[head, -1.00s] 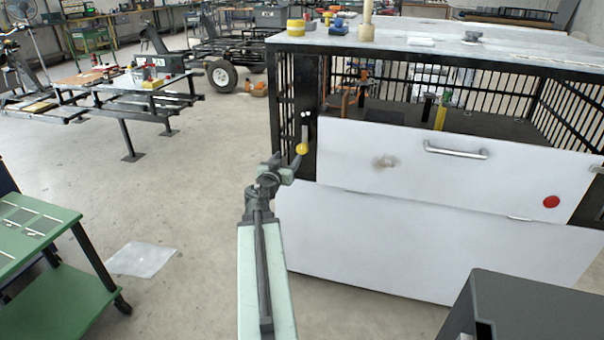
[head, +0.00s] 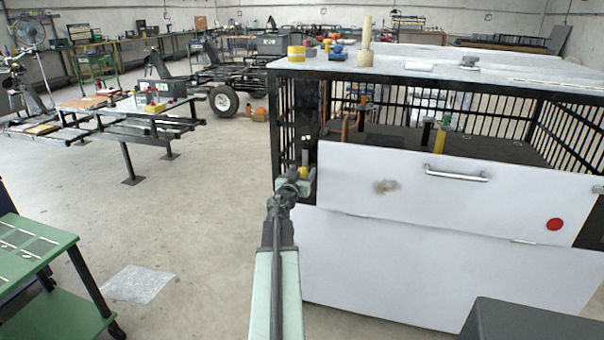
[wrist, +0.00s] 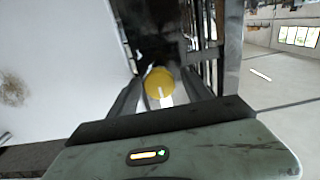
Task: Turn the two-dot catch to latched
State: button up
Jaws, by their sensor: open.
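The two-dot catch is on the dark post at the left end of the white panel (head: 400,180). Its yellow round knob (head: 303,172) shows just above and behind my gripper (head: 300,182), at the panel's upper left corner. The grey lever (head: 306,152) runs upward from the knob; the dots are too small to make out now. In the wrist view the knob (wrist: 159,84) sits between the two dark fingers of my gripper (wrist: 162,92). The fingers are apart, with gaps visible beside the knob. My gripper partly hides the catch in the head view.
The panel has a metal handle (head: 455,174) and a red disc (head: 555,224). The barred cage has a pale top (head: 430,66) carrying several small items. A green cart (head: 30,265) stands at the lower left. Open floor (head: 190,230) lies left of the cage.

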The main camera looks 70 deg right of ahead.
grip_shut()
dwell(1.4)
